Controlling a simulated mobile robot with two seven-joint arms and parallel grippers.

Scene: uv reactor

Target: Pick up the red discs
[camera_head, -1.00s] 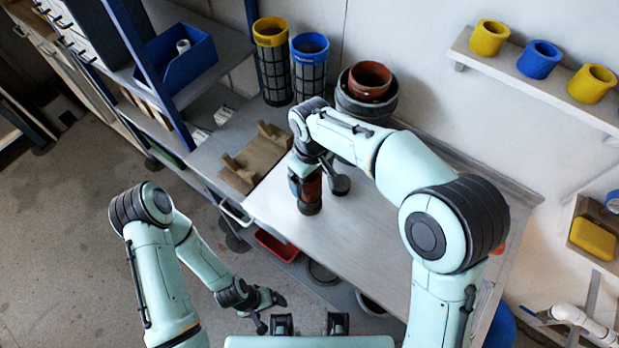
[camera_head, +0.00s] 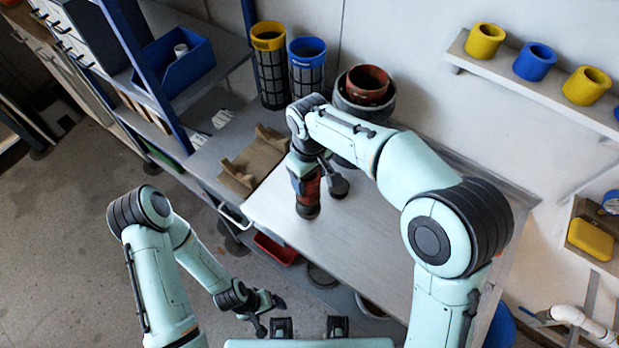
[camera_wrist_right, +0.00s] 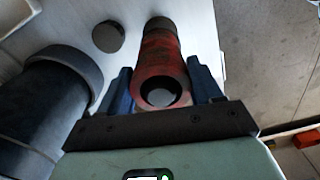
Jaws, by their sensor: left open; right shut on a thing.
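My right gripper (camera_head: 307,182) is over the grey worktable, shut on a red cylindrical piece with dark ends (camera_head: 308,200). In the right wrist view the red piece (camera_wrist_right: 160,62) is between the blue-grey fingers (camera_wrist_right: 160,88), with its hollow end facing the camera. I cannot tell whether its lower end touches the table, or whether it is a stack of discs. My left gripper (camera_head: 268,312) is open and empty, low in front of the table. No separate red discs are clearly visible.
A brown wooden holder (camera_head: 252,160) lies at the table's left end. Yellow-rimmed (camera_head: 270,75) and blue-rimmed (camera_head: 308,72) mesh cylinders and a red pot in a dark bucket (camera_head: 367,84) stand at the back. A red tray (camera_head: 275,248) is below. The table's middle (camera_head: 370,230) is clear.

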